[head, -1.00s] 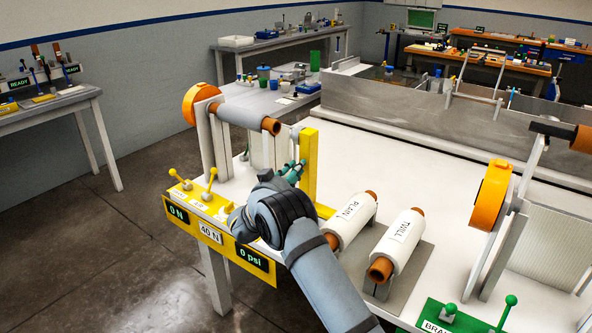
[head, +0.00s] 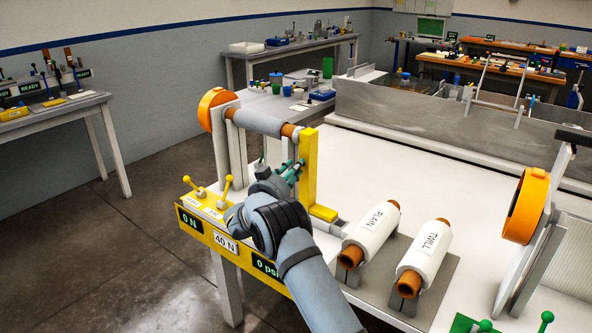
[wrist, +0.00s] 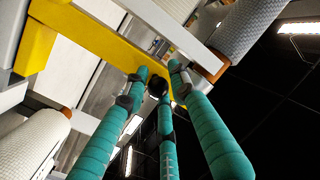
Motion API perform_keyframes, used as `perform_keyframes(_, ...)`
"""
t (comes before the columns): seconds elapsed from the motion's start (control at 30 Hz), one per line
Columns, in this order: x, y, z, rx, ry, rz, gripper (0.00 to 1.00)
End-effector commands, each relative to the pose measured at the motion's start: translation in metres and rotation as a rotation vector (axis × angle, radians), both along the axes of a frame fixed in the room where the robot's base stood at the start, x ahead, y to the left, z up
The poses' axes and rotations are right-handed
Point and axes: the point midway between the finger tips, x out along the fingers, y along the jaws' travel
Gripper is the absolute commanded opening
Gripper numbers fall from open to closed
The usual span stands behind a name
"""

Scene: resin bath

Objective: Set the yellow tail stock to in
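The yellow tail stock (head: 309,165) is a tall upright plate with a low yellow foot (head: 323,213). It stands beside the brown core end (head: 291,130) of the mounted grey roll (head: 257,122). In the head view the plate and core end appear to meet; a small gap cannot be ruled out. My gripper (head: 292,170) has teal fingers at the plate's left side, partway up. In the wrist view the tail stock (wrist: 95,42) runs diagonally behind the fingertips (wrist: 157,76), which are close together. Whether they clamp its edge or only touch it is unclear.
A yellow control panel (head: 207,225) with two levers and displays is at the table's front left. PLAIN (head: 371,233) and TWILL (head: 425,257) rolls lie on a grey stand right of the tail stock. Another orange-disc stand (head: 526,205) is at right. The white tabletop behind is clear.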

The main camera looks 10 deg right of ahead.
Motion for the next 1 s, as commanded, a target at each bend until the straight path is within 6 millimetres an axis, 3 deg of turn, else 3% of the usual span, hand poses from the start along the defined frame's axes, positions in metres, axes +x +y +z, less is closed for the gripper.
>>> perform_keyframes(0.2,0.000,0.002,0.000,0.000,0.001,0.002,0.38)
perform_keyframes(0.57,-0.003,0.002,0.000,0.000,0.002,-0.001,0.38)
perform_keyframes(0.77,-0.025,0.019,0.000,-0.001,0.003,0.001,0.38)
perform_keyframes(1.0,-0.068,0.049,0.000,-0.001,0.002,0.002,0.38)
